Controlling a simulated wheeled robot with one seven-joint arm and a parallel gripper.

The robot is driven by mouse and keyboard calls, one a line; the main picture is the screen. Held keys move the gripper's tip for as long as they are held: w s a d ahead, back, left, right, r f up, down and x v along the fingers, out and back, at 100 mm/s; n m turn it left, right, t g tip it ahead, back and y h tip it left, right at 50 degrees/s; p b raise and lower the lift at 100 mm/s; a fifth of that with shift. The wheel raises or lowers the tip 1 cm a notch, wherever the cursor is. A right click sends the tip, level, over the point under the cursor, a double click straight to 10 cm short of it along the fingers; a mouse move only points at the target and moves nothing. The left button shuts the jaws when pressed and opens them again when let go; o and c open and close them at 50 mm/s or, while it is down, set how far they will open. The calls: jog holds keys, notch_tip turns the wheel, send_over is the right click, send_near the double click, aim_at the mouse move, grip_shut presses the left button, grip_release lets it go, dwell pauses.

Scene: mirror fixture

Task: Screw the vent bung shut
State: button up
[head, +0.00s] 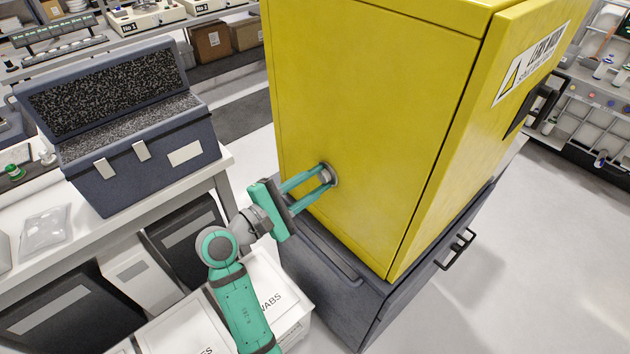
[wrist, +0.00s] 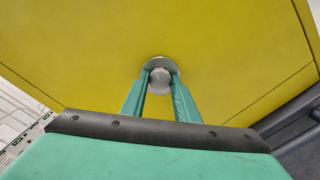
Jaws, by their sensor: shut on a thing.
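The vent bung (head: 325,177) is a small grey round plug low on the left side wall of the yellow cabinet (head: 370,110). In the wrist view the bung (wrist: 160,82) shows as a pale round face with a grey ring (wrist: 158,63) behind it against the yellow wall. My gripper (head: 322,178) reaches the wall from the left, its two green fingers on either side of the bung and closed on it. In the wrist view the fingertips (wrist: 160,80) flank the bung. The fingers hide its sides, and its thread cannot be seen.
The yellow cabinet stands on a dark blue-grey base cabinet (head: 345,290) with a handle. To the left, a bench (head: 130,205) carries an open foam-lined case (head: 130,165). White boxes (head: 270,300) lie below my arm. Open floor (head: 510,260) lies to the right.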

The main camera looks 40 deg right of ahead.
jog(key=shift+f+n, duration=0.1)
jog(key=shift+n, duration=1.9)
jog(key=o, duration=1.1)
jog(key=shift+c, duration=0.2)
jog(key=shift+a, duration=0.15)
jog(key=a, duration=1)
jog(key=shift+s+a, duration=0.3)
jog(key=shift+s, duration=0.15)
